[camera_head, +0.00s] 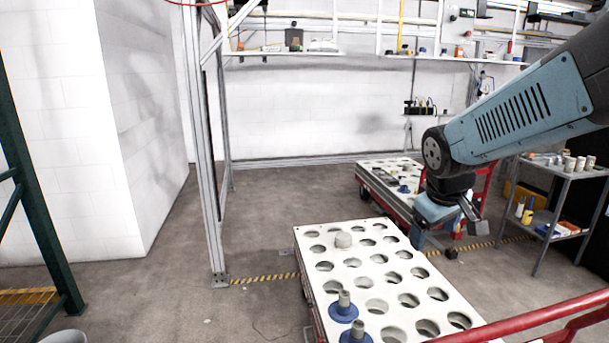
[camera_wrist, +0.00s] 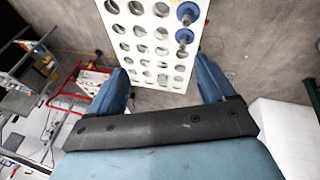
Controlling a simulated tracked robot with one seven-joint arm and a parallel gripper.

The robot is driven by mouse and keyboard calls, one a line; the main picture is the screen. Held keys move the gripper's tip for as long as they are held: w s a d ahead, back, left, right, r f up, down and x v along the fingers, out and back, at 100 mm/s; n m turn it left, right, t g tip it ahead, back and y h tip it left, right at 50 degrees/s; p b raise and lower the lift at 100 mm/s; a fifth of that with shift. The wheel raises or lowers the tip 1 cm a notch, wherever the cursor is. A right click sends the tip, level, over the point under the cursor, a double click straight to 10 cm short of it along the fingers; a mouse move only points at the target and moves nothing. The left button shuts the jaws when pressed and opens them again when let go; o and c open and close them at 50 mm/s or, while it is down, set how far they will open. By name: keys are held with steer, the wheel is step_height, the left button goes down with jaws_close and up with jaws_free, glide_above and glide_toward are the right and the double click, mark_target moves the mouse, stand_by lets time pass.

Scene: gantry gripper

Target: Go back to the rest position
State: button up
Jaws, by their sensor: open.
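My gripper (camera_head: 432,222) hangs from the blue-grey arm at the right of the head view, over the far right edge of the near white cart top (camera_head: 335,262). In the wrist view my gripper (camera_wrist: 162,88) shows two blue fingers spread wide apart, with nothing between them but the view of the cart top (camera_wrist: 130,40) beyond. The cart top has rows of round holes. Two blue-based grey parts stand at its near left end, one (camera_head: 343,308) behind the other (camera_head: 356,333).
A second holed cart (camera_head: 385,182) stands behind my gripper. A grey shelf trolley (camera_head: 560,190) with cups and bottles is at the right. A red rail (camera_head: 540,320) crosses the front right. A metal frame post (camera_head: 205,200) stands left of the cart, with open floor (camera_head: 180,290) around it.

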steer(key=s+a+r+m+y, duration=0.1)
steer(key=s+r+m, duration=0.1)
steer(key=s, duration=0.3)
steer(key=s+a+r+m+t, duration=0.1)
steer(key=s+r+m, duration=0.1)
steer(key=s+r, duration=0.2)
steer(key=s, duration=0.2)
steer(key=shift+s+a+y, duration=0.3)
steer(key=shift+a+y, duration=0.05)
steer(key=shift+y, duration=0.05)
